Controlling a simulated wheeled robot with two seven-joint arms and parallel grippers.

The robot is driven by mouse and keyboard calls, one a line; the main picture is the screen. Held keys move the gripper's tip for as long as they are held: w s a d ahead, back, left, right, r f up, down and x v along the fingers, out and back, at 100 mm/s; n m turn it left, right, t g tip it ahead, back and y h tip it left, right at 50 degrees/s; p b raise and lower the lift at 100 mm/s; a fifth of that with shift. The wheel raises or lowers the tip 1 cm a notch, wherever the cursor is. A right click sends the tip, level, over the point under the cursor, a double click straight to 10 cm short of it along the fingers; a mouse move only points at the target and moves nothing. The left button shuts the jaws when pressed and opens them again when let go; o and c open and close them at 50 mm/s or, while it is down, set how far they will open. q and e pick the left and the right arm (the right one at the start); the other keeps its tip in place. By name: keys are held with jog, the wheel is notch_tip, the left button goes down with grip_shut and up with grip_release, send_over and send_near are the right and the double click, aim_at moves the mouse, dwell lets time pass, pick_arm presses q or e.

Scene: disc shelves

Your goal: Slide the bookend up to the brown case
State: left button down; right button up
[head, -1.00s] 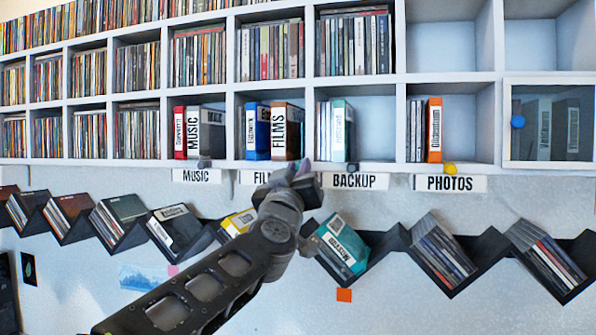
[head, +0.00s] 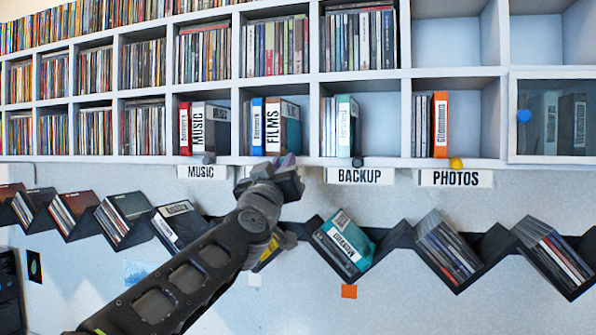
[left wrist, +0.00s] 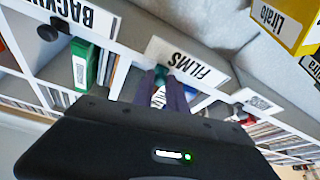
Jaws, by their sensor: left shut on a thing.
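The brown case (head: 272,129), with a white FILMS label on its spine, stands upright beside a blue case (head: 257,127) in the compartment above the gripper. My left gripper (head: 287,162) is at the shelf's front edge, just below and right of the brown case. In the left wrist view its purple-grey fingers (left wrist: 166,88) are shut on a small teal knob (left wrist: 165,73), which seems to be the bookend's front. The rest of the bookend is hidden or not clear, and I cannot tell whether it touches the case. My right gripper is not in view.
A teal-white case (head: 346,125) stands in the compartment to the right. Zigzag racks (head: 390,240) with cases hang below.

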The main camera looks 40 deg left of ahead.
pick_arm(q)
jog(key=c, duration=1.3)
grip_release()
jog(key=shift+c, duration=0.2)
jog(key=shift+s+f, duration=0.1)
jog(key=b+v, duration=0.2)
jog(key=v, duration=0.5)
jog(key=shift+s+d, duration=0.2)
jog(key=shift+s, duration=0.05)
